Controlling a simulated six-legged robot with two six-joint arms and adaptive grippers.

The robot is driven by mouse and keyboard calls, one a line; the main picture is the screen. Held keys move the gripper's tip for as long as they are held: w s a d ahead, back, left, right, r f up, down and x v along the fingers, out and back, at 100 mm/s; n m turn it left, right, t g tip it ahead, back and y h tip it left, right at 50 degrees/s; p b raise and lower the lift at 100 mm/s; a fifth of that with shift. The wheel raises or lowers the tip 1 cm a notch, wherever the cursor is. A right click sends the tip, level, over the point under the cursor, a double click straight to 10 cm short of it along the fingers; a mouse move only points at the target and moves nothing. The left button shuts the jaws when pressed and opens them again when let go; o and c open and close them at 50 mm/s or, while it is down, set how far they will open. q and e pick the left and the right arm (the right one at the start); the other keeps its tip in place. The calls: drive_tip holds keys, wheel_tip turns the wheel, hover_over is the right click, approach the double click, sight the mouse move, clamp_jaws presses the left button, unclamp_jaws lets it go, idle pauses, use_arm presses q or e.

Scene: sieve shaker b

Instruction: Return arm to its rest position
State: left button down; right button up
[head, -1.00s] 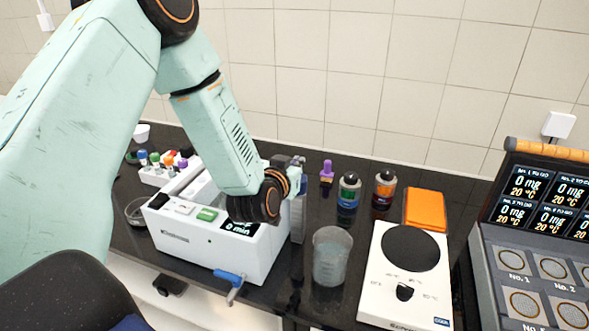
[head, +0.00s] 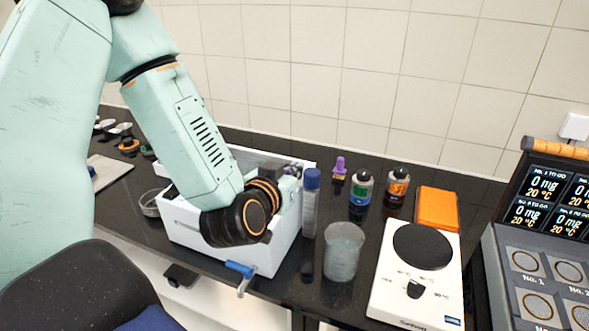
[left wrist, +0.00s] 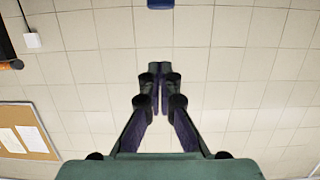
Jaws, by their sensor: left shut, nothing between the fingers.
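My left arm comes in from the left in the head view, its wrist bent over the white machine (head: 270,257). My left gripper (head: 288,168) is mostly hidden behind the wrist there, at the machine's far right corner. In the left wrist view its fingers (left wrist: 160,72) are together, with nothing between them and the tiled wall behind. A blue-capped tube (head: 310,205) stands upright by the machine's right side, apart from the fingers as far as I can tell. My right gripper is not in view.
A beaker (head: 343,252), a white hot plate (head: 417,290), an orange block (head: 438,209) and two reagent bottles (head: 360,191) (head: 397,188) stand to the right. A panel with screens (head: 540,195) is at the far right. A blue lever (head: 239,270) sticks out from the machine's front.

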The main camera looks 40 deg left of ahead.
use_arm(q)
drive_tip(key=shift+w+f, duration=0.2)
drive_tip(key=shift+w, duration=0.1)
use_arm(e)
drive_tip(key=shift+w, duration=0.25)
